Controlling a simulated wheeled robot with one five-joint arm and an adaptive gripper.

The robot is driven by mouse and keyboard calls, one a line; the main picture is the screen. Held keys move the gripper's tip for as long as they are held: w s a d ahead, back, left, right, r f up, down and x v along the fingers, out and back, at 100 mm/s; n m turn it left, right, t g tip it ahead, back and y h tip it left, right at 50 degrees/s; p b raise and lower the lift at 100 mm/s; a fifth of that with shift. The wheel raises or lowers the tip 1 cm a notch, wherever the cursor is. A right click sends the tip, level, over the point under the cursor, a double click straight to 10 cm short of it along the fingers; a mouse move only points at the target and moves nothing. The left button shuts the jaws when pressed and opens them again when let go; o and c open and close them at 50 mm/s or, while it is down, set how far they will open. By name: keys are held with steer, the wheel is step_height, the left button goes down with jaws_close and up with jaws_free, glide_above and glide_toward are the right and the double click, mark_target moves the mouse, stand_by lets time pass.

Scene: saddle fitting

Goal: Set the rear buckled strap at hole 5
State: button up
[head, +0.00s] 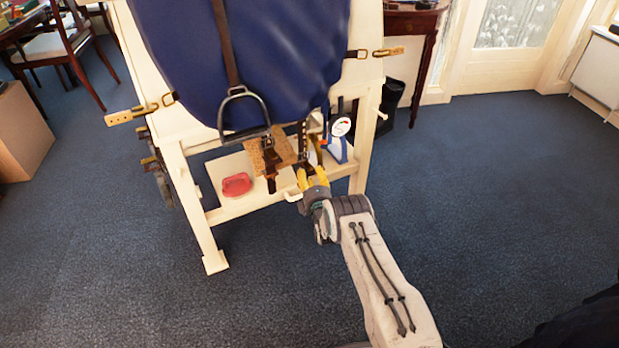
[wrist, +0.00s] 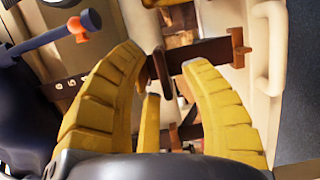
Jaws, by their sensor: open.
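My gripper (head: 314,172) is at the lower right of the blue-covered stand, below a dark hanging strap with holes (head: 303,135). In the wrist view its yellow fingers (wrist: 166,60) are open. A dark brown strap end (wrist: 160,72) shows between the fingertips; I cannot tell whether they touch it. A brown strap with printed numbers (wrist: 68,83) runs behind the left finger, partly hidden. A brown bar-like piece (wrist: 237,47) is beyond the right finger. Another brown buckled strap (head: 270,158) hangs left of my gripper. I cannot tell which strap is the rear one, nor its hole.
A metal stirrup (head: 243,112) hangs left of my gripper. A cream shelf (head: 218,166) holds a red object (head: 237,184). A round white dial (head: 341,126) is just right of the hanging strap. Buckled straps stick out at the stand's left (head: 130,115) and right (head: 388,51). The right floor is clear.

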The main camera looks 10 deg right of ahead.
steer(key=shift+w, duration=0.7)
jaws_close()
stand_by(0.3)
